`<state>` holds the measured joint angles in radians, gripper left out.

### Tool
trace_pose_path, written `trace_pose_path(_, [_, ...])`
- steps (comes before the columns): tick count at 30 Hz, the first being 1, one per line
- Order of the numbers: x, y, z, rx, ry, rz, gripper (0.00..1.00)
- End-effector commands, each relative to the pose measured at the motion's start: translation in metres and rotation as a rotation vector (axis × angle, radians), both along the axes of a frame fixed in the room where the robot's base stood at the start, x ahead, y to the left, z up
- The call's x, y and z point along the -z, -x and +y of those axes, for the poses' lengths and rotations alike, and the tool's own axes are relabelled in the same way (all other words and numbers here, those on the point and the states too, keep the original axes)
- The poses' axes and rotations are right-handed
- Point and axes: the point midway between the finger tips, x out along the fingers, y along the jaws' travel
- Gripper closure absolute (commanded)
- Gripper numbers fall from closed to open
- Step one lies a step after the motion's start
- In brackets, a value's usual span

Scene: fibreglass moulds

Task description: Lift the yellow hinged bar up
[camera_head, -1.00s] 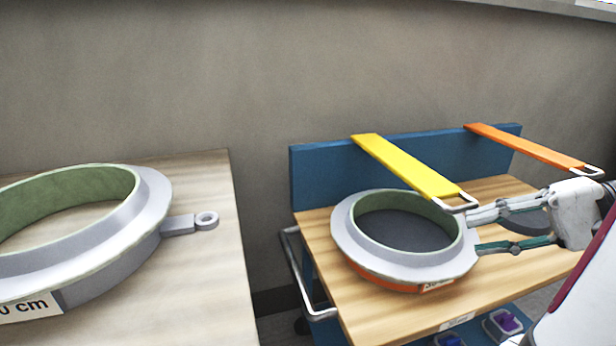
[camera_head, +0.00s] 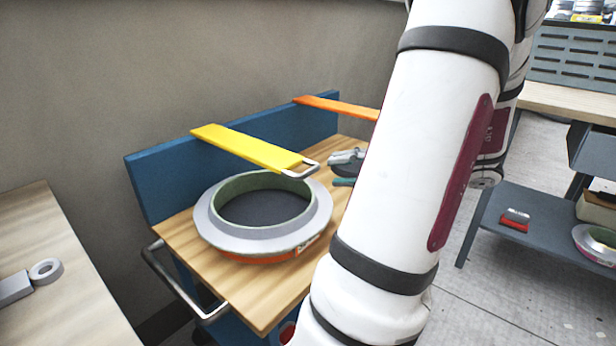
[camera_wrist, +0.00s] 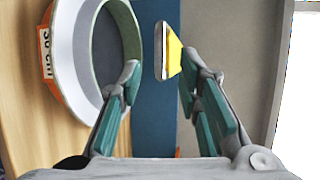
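The yellow hinged bar (camera_head: 245,147) reaches out from the blue back panel above the round mould (camera_head: 210,218), roughly level, with a metal loop handle (camera_head: 303,170) at its free end. My gripper (camera_head: 338,169) is just right of the handle, mostly hidden behind my arm. In the wrist view my gripper (camera_wrist: 161,72) is open with two separated green-and-grey fingers. The handle (camera_wrist: 159,50) and the yellow bar (camera_wrist: 175,55) appear between and beyond the fingertips, the bar close to the right finger. Contact cannot be told.
An orange bar (camera_head: 335,107) extends from the same blue panel (camera_head: 150,190), farther back. The mould sits on a wooden cart top (camera_head: 185,245). A wooden table (camera_head: 60,290) stands at left, shelving (camera_head: 500,225) at right. The wall is behind.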

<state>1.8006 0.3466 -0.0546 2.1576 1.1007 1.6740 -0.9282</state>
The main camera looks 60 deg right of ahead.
Motion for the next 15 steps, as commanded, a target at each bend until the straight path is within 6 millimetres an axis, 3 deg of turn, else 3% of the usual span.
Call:
trace_pose_path(6, [0.01,-0.04,0.007,-0.002,0.0,0.001,0.69])
trace_pose_path(15, [0.015,-0.069,0.012,-0.001,0.0,0.001,0.69])
